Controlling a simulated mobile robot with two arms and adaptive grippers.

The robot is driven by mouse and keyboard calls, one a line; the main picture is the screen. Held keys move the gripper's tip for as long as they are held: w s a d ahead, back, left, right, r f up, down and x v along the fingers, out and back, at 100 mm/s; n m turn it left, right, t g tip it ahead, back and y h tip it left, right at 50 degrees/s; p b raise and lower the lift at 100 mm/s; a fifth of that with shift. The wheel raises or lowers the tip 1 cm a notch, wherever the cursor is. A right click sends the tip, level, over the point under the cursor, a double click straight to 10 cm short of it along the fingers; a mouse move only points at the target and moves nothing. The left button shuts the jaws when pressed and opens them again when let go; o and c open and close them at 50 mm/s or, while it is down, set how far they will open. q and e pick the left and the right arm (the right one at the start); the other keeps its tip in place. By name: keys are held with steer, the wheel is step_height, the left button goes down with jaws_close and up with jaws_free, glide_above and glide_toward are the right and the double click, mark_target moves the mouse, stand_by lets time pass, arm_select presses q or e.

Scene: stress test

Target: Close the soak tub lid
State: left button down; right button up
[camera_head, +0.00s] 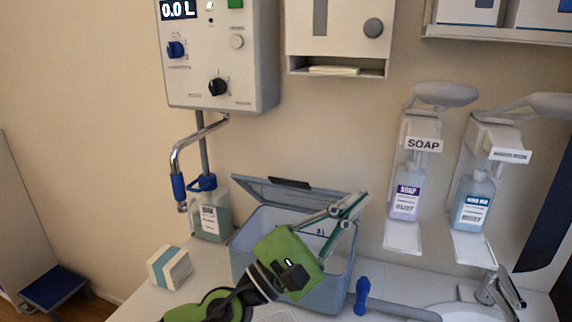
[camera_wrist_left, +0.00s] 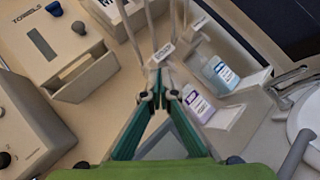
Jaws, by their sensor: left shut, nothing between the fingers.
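The soak tub (camera_head: 248,240) is a grey-blue box on the counter below the wall dispensers. Its lid (camera_head: 283,193) stands open, tilted up at the tub's back edge, with a dark handle on its upper rim. My left gripper (camera_head: 352,204), with a green body, reaches in front of the tub and hides part of its front and inside. Its fingers are shut and empty, above the tub's right side and right of the lid. In the left wrist view the fingers (camera_wrist_left: 161,92) meet, pointing toward the wall dispensers. My right gripper is in neither view.
A soap bottle (camera_head: 405,197) and a second bottle (camera_head: 473,203) hang in wall holders at right. A jug (camera_head: 213,215) stands left of the tub, below a metal spout. A small box (camera_head: 170,267) sits front left. A blue-ended bar (camera_head: 362,293) and sink (camera_head: 460,312) lie right.

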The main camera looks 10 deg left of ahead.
arm_select(q)
steer(key=d+r+m+g+p, duration=0.2)
steer(key=d+m+g, duration=0.65)
steer(key=m, duration=0.35)
step_height(320, 180, up, 10)
steer(key=m+y+p, duration=0.6)
steer(key=y, duration=1.1)
glide_above(289, 181)
steer(key=s, duration=0.1)
steer(key=p+x, duration=0.1)
steer(key=x, duration=0.2)
steer(key=p+x, duration=0.1)
steer(key=x, duration=0.2)
steer(key=a+p+x, duration=0.1)
steer(key=x, duration=0.3)
steer(key=shift+s+f+p, duration=0.2)
steer(key=shift+f+p, duration=0.05)
steer(key=shift+p, duration=0.15)
steer(key=shift+s+a+f+p, duration=0.2)
steer(key=shift+s+f+p, duration=0.35)
steer(key=shift+s+f, duration=0.5)
steer(key=shift+s+a+f, duration=0.1)
steer(key=shift+s+f, duration=0.05)
steer(key=shift+s, duration=0.25)
steer(key=shift+f, duration=0.15)
